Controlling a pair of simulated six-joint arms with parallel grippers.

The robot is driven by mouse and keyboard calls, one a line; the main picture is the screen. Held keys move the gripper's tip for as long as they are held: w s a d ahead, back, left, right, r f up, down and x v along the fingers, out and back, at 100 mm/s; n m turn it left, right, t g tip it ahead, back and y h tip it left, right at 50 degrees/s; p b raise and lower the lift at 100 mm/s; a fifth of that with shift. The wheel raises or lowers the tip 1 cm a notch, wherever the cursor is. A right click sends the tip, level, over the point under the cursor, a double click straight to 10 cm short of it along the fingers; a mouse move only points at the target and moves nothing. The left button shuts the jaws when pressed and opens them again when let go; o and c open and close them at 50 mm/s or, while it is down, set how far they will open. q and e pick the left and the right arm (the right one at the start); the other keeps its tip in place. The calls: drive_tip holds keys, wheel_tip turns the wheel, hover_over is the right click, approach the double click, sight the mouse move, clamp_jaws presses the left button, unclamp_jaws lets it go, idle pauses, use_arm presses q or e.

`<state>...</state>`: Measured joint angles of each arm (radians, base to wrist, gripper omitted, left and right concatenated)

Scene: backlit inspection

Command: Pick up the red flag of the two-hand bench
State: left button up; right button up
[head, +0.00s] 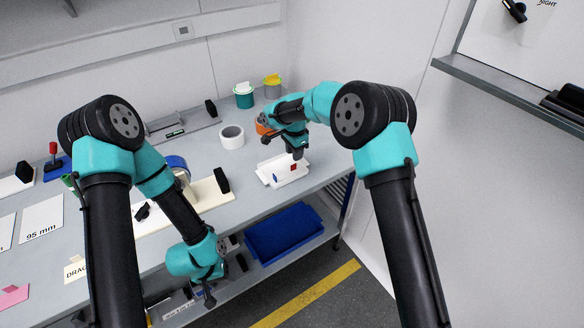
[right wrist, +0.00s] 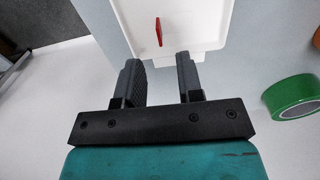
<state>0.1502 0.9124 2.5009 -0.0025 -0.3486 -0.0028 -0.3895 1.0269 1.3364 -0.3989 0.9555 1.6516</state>
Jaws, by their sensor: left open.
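The red flag (head: 293,167) is a small red piece at the white open tray (head: 268,181) near the bench's right end. In the right wrist view the flag (right wrist: 158,32) shows as a thin upright red strip inside the white tray (right wrist: 205,22). My right gripper (right wrist: 160,76) is open, its two fingers apart with nothing between them, just short of the flag and roughly in line with it. In the head view my right gripper (head: 298,153) is right above the tray and partly covers it. My left gripper (head: 208,295) is open and low at the bench's front, away from the flag.
A blue bin (head: 284,230) sits on the lower shelf.

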sight(291, 164)
drive_tip(key=shift+f, duration=0.75)
drive_tip(key=shift+w+d+f, duration=0.1)
drive_tip(key=shift+d+f, duration=0.05)
drive_tip(key=shift+f, duration=1.15)
drive_tip(key=shift+w+d+f, duration=0.1)
drive_tip(key=shift+f, duration=1.2)
drive_tip(key=shift+c, duration=0.2)
clamp_jaws()
